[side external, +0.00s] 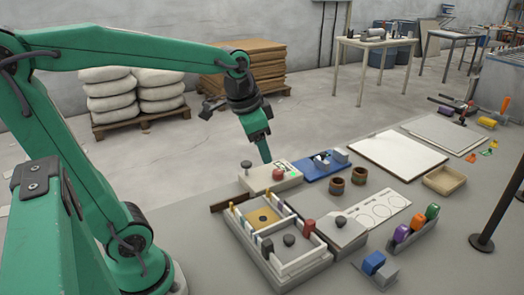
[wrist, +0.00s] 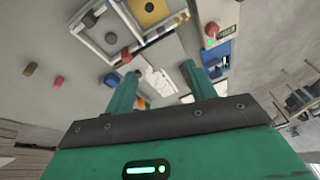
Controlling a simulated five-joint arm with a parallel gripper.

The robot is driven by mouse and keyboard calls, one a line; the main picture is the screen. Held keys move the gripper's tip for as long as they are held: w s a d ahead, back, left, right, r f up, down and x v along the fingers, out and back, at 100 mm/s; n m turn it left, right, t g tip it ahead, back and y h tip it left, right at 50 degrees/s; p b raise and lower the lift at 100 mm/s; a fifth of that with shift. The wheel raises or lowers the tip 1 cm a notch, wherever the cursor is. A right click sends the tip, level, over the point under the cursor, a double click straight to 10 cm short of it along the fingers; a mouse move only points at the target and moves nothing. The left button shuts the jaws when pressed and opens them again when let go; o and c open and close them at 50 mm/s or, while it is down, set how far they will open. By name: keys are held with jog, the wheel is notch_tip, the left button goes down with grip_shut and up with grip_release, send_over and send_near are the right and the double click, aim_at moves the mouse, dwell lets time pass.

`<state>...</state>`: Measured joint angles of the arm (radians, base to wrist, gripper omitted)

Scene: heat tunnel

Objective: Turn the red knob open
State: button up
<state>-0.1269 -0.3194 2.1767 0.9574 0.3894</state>
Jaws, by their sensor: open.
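The red knob (side external: 278,174) sits on top of a cream box (side external: 262,185). A dark knob (side external: 246,164) stands at the left of the same box, and small green marks show near the red knob. In the wrist view the red knob (wrist: 211,29) is at the upper right, beyond the right finger and not between the fingers. My gripper (side external: 265,158) points down just behind and above the box. The wrist view shows its two fingers (wrist: 161,71) apart, with nothing held between them. Whether a fingertip touches the box cannot be told.
A blue fixture (side external: 322,168) stands right of the cream box. A tray with compartments (side external: 262,255) and a grey box with a dark knob (side external: 338,232) are in front. Two brown cups (side external: 337,186) stand to the right. A white board (side external: 398,155) lies farther right.

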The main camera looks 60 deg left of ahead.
jog(key=w+a+f+m+g, duration=0.2)
jog(key=w+a+f+m, duration=0.15)
jog(key=w+a, duration=0.4)
jog(key=m+g, duration=0.2)
send_over(278, 171)
jog(key=f, duration=0.9)
jog(key=shift+d+f, duration=0.2)
jog(key=shift+a+f+m, duration=0.25)
jog(key=shift+a+f, duration=0.05)
jog(key=shift+f, duration=0.15)
jog(key=shift+f, duration=3.75)
jog(key=c, duration=1)
